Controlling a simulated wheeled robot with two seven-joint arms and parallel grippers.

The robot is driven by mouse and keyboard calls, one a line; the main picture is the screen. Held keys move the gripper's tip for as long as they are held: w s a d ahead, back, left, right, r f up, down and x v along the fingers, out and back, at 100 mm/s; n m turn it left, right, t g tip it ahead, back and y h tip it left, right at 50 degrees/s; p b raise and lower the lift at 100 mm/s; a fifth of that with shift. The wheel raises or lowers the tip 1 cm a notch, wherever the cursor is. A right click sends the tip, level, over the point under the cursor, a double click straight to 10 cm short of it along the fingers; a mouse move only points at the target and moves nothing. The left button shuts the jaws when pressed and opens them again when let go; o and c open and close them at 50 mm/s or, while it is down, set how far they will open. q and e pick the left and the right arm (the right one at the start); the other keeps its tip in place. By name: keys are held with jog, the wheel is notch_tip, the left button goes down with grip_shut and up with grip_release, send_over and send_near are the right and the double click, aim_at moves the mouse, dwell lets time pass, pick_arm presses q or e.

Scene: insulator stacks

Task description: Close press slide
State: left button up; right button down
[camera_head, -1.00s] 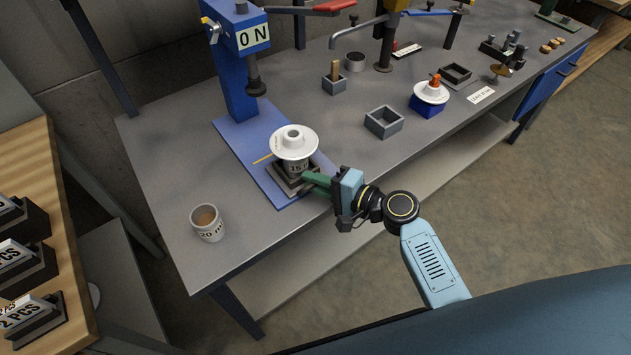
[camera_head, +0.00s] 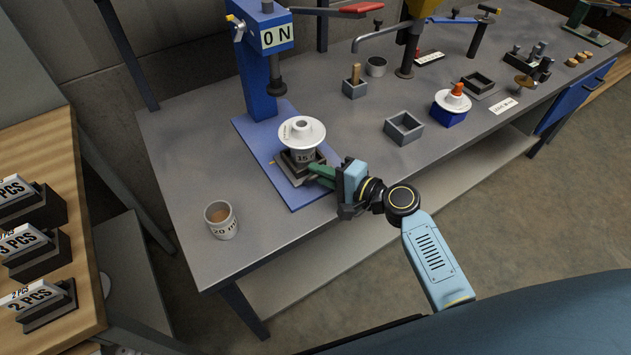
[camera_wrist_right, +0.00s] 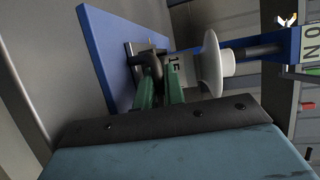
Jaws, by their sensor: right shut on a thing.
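The blue press (camera_head: 263,75) stands on a blue base plate (camera_head: 257,152) at the left of the bench, with a dark ram (camera_head: 276,80) hanging from its head. The dark press slide (camera_head: 291,175) sits on the plate, in front of the ram and offset from it. It carries a cup marked 15 with a white flanged insulator (camera_head: 302,130) on top, upright. My right gripper (camera_head: 314,172) has its green fingers at the front of the slide. In the right wrist view the fingers (camera_wrist_right: 160,90) are shut on the slide's dark handle (camera_wrist_right: 153,64). My left gripper is out of view.
A cup marked 20 (camera_head: 221,220) stands near the bench's front left corner. A grey open box (camera_head: 404,128) and a blue block with a white insulator (camera_head: 451,104) are to the right. A red-handled lever (camera_head: 352,9) is behind.

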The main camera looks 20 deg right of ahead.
jog(key=shift+s, duration=0.2)
jog(key=c, duration=1.8)
grip_release()
jog(key=shift+d, duration=0.1)
jog(key=v, duration=1.3)
jog(key=shift+s, duration=0.1)
